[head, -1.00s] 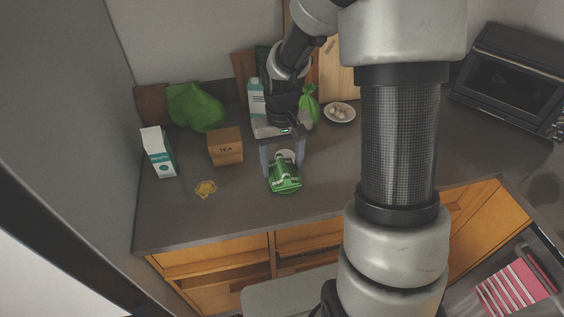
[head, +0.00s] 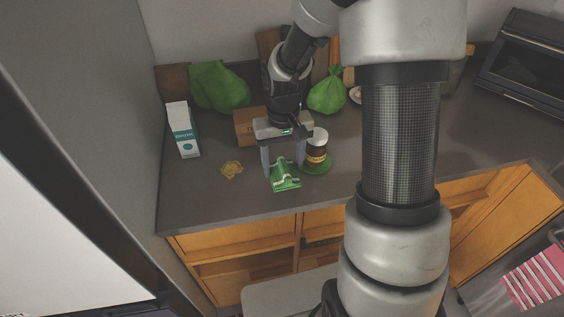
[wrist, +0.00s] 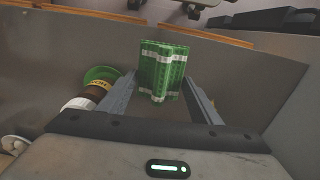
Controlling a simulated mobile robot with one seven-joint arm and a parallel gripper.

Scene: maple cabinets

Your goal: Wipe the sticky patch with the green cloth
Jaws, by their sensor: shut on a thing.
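The sticky patch (head: 232,170) is a yellow-brown smear on the grey counter in the head view. The green cloth (head: 285,179), with pale stripes, hangs folded between my gripper's fingers, right of the patch. In the wrist view the cloth (wrist: 161,72) stands between the two fingertips. My gripper (head: 285,166) is shut on the cloth and points down. Whether the cloth touches the counter I cannot tell. The patch does not show in the wrist view.
A brown jar (head: 316,146) on a green saucer (head: 321,168) stands close right of my gripper. The tea box (head: 246,128) is behind it, partly hidden. A white-teal carton (head: 183,131) stands left. Green bags (head: 218,88) are at the back. Counter around the patch is clear.

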